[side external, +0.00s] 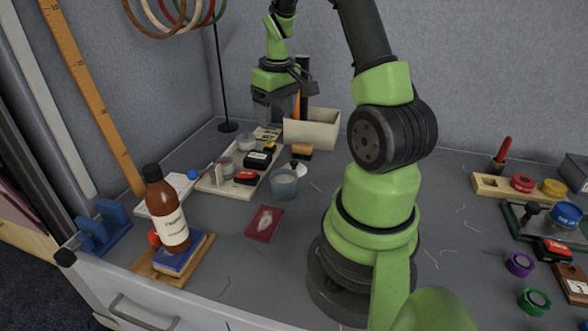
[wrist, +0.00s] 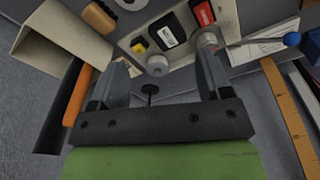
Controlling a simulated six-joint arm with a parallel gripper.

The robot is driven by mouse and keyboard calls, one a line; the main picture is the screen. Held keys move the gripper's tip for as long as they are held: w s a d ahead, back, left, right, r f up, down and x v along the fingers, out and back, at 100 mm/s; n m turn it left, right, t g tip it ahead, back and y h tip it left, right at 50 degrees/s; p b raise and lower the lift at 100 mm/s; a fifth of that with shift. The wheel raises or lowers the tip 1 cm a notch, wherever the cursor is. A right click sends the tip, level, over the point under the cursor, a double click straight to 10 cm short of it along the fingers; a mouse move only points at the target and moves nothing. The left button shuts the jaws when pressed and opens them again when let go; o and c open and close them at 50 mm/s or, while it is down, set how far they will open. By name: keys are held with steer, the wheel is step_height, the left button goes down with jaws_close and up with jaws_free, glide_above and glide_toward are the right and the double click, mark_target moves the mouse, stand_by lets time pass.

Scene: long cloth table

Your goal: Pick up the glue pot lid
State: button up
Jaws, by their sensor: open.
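A pale disc with a dark knob (side external: 299,169), apparently the glue pot lid, lies on the table just behind a greyish, cloudy pot (side external: 284,188). Part of a pale disc, probably the same lid, is cut off at the top edge of the wrist view (wrist: 130,4). My gripper (side external: 273,121) is open and empty, pointing down above the back of the table, behind the tray and left of the cream box. In the wrist view its fingers (wrist: 162,75) are apart with nothing between them. The lid lies nearer the camera than my gripper in the side view.
A pale tray (side external: 212,188) holds small jars and boxes. The cream box (side external: 312,133) has tall dark and orange items by it; a brown block (side external: 301,151) is in front. A thin stand (side external: 228,127) rises behind the tray. A brown bottle (side external: 167,213) stands front left.

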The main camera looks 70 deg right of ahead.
steer(key=g, duration=0.1)
glide_above(294, 161)
steer(key=shift+y, duration=0.3)
step_height(294, 161, down, 6)
steer(key=shift+s+r, duration=0.1)
step_height(294, 161, down, 4)
steer(key=shift+f, duration=3.05)
steer(key=shift+c, duration=0.5)
steer(key=c, duration=0.4)
steer(key=shift+c, duration=0.2)
